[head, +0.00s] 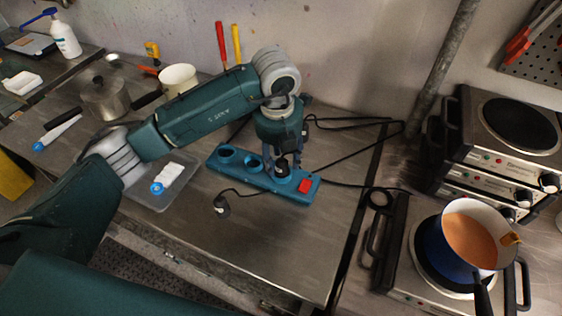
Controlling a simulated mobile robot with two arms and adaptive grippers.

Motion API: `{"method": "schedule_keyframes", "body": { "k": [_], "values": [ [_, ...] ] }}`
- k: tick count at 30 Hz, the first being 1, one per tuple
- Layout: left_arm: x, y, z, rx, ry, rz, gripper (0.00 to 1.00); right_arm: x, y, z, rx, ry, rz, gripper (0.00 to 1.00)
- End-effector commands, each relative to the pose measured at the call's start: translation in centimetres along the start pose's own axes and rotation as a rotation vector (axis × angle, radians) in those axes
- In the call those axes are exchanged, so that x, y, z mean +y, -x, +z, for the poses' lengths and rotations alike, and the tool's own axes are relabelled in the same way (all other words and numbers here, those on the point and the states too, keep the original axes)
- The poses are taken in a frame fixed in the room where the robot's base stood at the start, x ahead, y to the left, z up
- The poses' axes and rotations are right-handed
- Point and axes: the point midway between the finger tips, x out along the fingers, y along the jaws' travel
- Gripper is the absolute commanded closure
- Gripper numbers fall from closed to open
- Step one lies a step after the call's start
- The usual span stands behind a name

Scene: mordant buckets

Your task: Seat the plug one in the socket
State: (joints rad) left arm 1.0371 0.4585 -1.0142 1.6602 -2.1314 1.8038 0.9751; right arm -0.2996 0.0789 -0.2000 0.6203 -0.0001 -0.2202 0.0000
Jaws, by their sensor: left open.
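A teal socket strip (241,170) with round sockets and a red switch (305,185) lies on the metal table. Its two left sockets (228,154) look empty. My left gripper (283,167) points down over the socket nearest the red switch, with its fingers apart. A black plug (282,163) shows between the fingers at that socket; I cannot tell how deep it sits. A second black plug (222,206) lies on the table in front of the strip, on a thin cable. My right gripper is out of view.
Black cables (345,160) run behind and right of the strip. A clear tray (180,190) with a white, blue-capped item stands to its left. A hotplate with a blue pot (447,240) is at the right. A pot (106,98) and cream mug (178,77) stand at the back left.

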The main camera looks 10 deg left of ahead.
Motion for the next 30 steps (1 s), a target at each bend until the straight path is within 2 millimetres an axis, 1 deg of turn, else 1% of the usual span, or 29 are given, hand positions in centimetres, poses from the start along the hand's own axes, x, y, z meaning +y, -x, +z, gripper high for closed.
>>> {"method": "schedule_keyframes", "body": {
  "k": [1, 9, 13, 15, 20, 30],
  "values": [
    [0.0, 0.8, 0.1, -0.006, 0.0, -0.001, 0.55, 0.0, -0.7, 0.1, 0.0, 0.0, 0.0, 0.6],
    [0.0, 6.6, 0.1, -0.006, -0.001, -0.001, 0.55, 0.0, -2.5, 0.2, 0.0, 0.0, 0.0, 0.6],
    [0.1, 8.9, 0.1, -0.005, 0.0, 0.001, 0.55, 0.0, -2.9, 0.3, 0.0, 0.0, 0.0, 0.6],
    [0.1, 9.7, 0.1, -0.004, 0.0, 0.002, 0.55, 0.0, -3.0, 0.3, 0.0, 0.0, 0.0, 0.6],
    [0.0, 10.6, 0.0, -0.001, 0.001, 0.001, 0.55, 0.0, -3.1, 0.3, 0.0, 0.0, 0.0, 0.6],
    [0.0, 10.6, 0.0, 0.0, 0.001, 0.001, 0.55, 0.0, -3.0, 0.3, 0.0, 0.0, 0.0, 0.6]
  ]
}}
